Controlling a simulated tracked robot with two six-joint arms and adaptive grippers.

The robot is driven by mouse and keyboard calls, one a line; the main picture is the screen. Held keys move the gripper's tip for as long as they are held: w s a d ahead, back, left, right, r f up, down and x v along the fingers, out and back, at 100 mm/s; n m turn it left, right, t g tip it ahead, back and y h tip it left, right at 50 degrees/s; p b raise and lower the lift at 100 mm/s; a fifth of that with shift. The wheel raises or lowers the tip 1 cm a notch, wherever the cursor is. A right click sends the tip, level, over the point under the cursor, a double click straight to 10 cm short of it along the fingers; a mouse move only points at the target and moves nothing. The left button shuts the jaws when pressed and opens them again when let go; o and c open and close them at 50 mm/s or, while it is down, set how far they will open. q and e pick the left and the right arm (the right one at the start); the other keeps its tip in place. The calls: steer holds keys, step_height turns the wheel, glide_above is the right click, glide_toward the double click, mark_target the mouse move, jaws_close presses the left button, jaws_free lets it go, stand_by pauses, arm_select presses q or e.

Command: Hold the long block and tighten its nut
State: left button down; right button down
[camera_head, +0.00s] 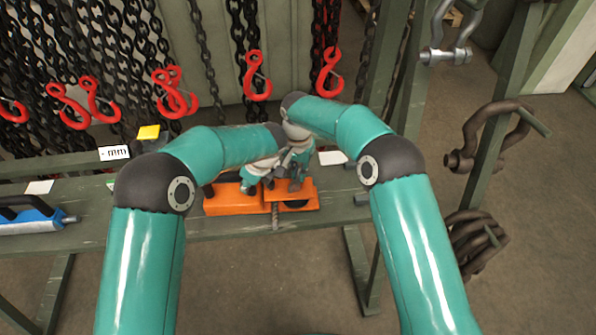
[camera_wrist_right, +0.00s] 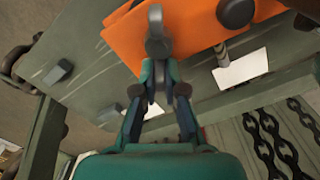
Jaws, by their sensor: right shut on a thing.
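Orange blocks lie on the green bench, one at the left (camera_head: 228,205) and one at the right (camera_head: 308,190); I cannot tell for sure which is the long block. A thin dark rod (camera_head: 275,216) points down between them. My right gripper (camera_head: 296,180) is over the right orange block. In the right wrist view its fingers (camera_wrist_right: 158,85) are shut on a grey metal piece (camera_wrist_right: 157,35) with a rounded end, in front of an orange surface (camera_wrist_right: 195,25). My left gripper (camera_head: 251,182) is over the left block, its fingertips too small to read. I cannot make out the nut.
The green bench (camera_head: 230,228) carries a blue tool (camera_head: 30,218) at the left and white cards. Red hooks (camera_head: 256,76) and dark chains hang behind. A large shackle (camera_head: 490,135) hangs on a post at the right.

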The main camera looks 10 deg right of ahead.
steer(key=shift+r, duration=0.1)
stand_by(0.4)
steer(key=c, duration=1.2)
jaws_free()
steer(key=shift+c, duration=0.2)
